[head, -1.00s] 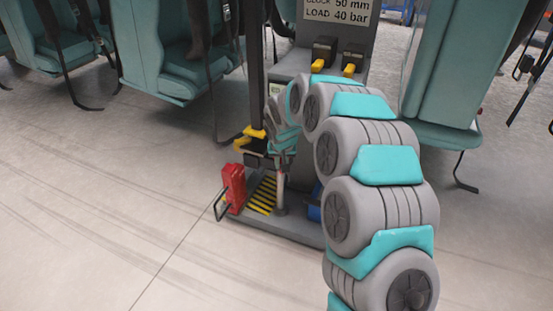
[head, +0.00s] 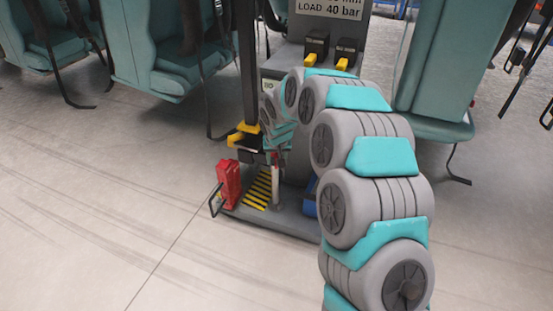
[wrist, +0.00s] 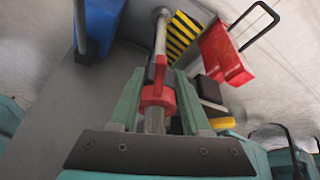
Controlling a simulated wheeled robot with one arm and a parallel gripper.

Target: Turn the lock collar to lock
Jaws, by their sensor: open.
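The lock collar (wrist: 152,97) is a red ring with a small red tab, around a grey metal rod (wrist: 160,38) in the wrist view. My gripper (wrist: 158,78) is open, with one green finger on each side of the collar. I cannot tell whether either finger touches it. In the head view my gripper (head: 276,148) is at the rod, low in front of the grey post, and the collar is mostly hidden behind it.
A red box with a black handle (head: 228,184) stands left of the yellow-black striped plate (head: 258,188). A blue part (head: 310,197) lies right of the rod. Yellow-tipped levers (head: 342,64) and teal seats (head: 160,55) surround the post. The floor at front left is clear.

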